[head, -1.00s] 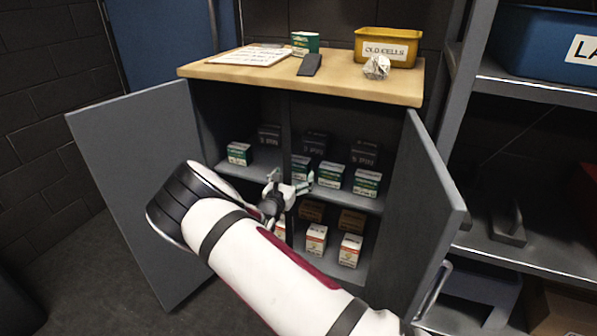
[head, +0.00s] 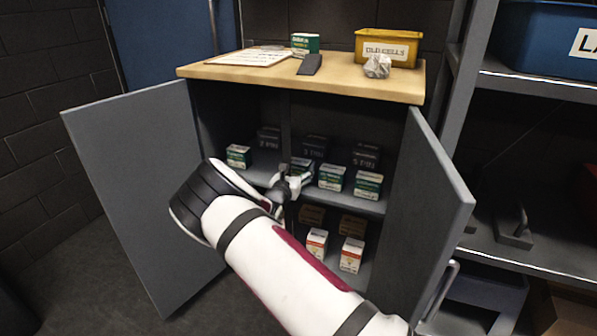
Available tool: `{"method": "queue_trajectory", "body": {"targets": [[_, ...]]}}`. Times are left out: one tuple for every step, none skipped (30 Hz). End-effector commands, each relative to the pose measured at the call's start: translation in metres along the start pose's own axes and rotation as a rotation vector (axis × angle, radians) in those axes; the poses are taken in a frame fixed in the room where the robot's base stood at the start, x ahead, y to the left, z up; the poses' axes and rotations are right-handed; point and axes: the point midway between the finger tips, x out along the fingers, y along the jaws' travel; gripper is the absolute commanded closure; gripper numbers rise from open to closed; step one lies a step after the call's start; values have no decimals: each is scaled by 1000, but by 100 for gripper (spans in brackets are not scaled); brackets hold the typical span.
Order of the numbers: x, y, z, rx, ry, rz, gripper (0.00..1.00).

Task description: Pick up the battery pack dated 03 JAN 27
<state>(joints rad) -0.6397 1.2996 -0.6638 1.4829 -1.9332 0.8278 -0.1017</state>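Several small green-and-white battery packs stand on the cabinet's upper shelf: one at the left (head: 238,156), one behind my gripper (head: 304,168), one right of it (head: 332,177) and one at the far right (head: 368,184). Their printed dates are too small to read here. My gripper (head: 293,178) is at the upper shelf's front edge, close to the pack behind it, which it partly covers. Its fingers are small and partly hidden by my wrist, so I cannot tell if they are open or touching the pack.
Dark boxes (head: 314,147) stand at the back of the upper shelf. White-and-orange packs (head: 317,242) and brown boxes (head: 352,225) are on the lower shelf. The open left door (head: 140,190) and right door (head: 437,215) flank the opening. A yellow OLD CELLS bin (head: 388,48) sits on top.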

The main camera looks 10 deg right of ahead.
Motion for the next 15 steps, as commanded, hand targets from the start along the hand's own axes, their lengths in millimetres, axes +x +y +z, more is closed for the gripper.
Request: {"method": "queue_trajectory", "body": {"targets": [[0,0,0,0,0,0,70],[0,0,1,0,-1,0,70],[0,0,1,0,-1,0,70],[0,0,0,0,-1,0,70],[0,0,0,0,-1,0,70],[0,0,0,0,-1,0,70],[0,0,0,1,-1,0,70],[0,0,1,0,-1,0,70],[0,0,1,1,-1,0,70],[0,0,2,1,-1,0,70],[0,0,3,1,-1,0,70],[0,0,4,1,-1,0,70],[0,0,6,1,-1,0,70],[0,0,8,1,-1,0,70],[0,0,11,1,-1,0,70]]}}
